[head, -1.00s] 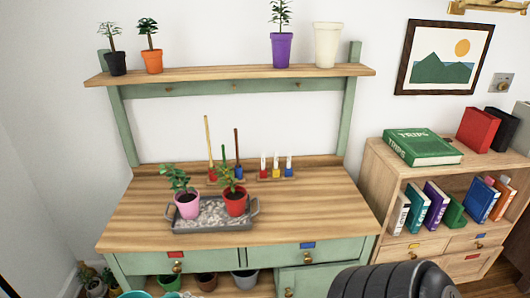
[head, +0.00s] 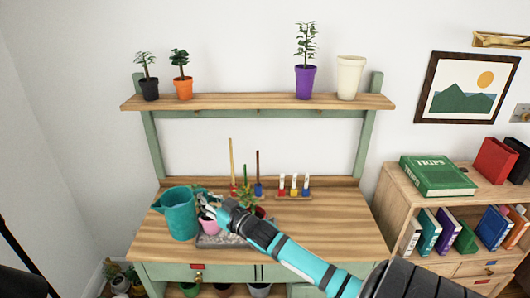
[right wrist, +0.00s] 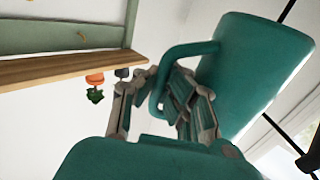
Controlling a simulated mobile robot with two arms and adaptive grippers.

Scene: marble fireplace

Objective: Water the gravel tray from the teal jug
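The teal jug (head: 179,215) is over the left part of the wooden worktop, roughly upright, just left of the gravel tray (head: 222,241). I cannot tell whether its base touches the worktop. My right gripper (head: 208,205) is at the jug's handle. In the right wrist view, the fingers (right wrist: 163,80) close around the curved handle, with the jug body (right wrist: 258,75) to the right. The grey tray holds pale gravel, a pink pot (head: 208,224) and a red pot (head: 259,212), with plants. My right arm and gripper hide part of them. My left gripper is out of view.
Behind the tray stand upright tools and a rack of small coloured bottles (head: 293,190). A shelf (head: 250,101) with several pots crosses above the worktop. The worktop right of the tray (head: 335,222) is clear. A bookcase (head: 395,195) stands at the right.

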